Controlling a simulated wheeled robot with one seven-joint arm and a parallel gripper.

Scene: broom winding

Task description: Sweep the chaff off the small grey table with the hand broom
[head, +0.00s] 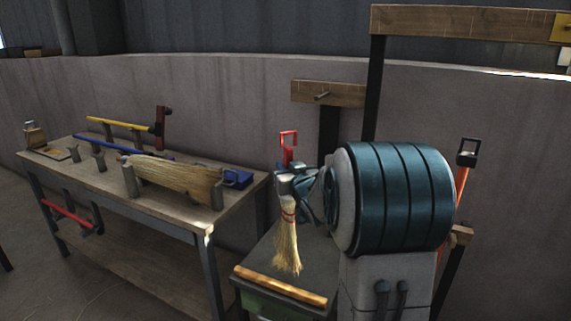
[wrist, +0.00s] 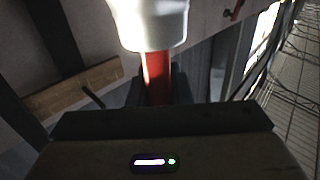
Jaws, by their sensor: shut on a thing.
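The hand broom (head: 287,248) hangs upright with its straw bristles down and a red binding near their top. My gripper (head: 288,188) is shut on the broom just above the bristles. In the wrist view a red shaft (wrist: 156,72) stands between the jaws. The small grey table (head: 262,250) is below the broom, with a wooden strip along its front edge. The bristle tips are over the tabletop; I cannot tell whether they touch it. I cannot make out any chaff on the top. My arm hides the table's right part.
A long workbench (head: 120,200) stands at the left with a straw bundle (head: 175,180), blue and yellow rods, and a blue block (head: 237,178). A wooden post frame (head: 328,94) stands behind, against the curved grey wall. Open floor lies at the lower left.

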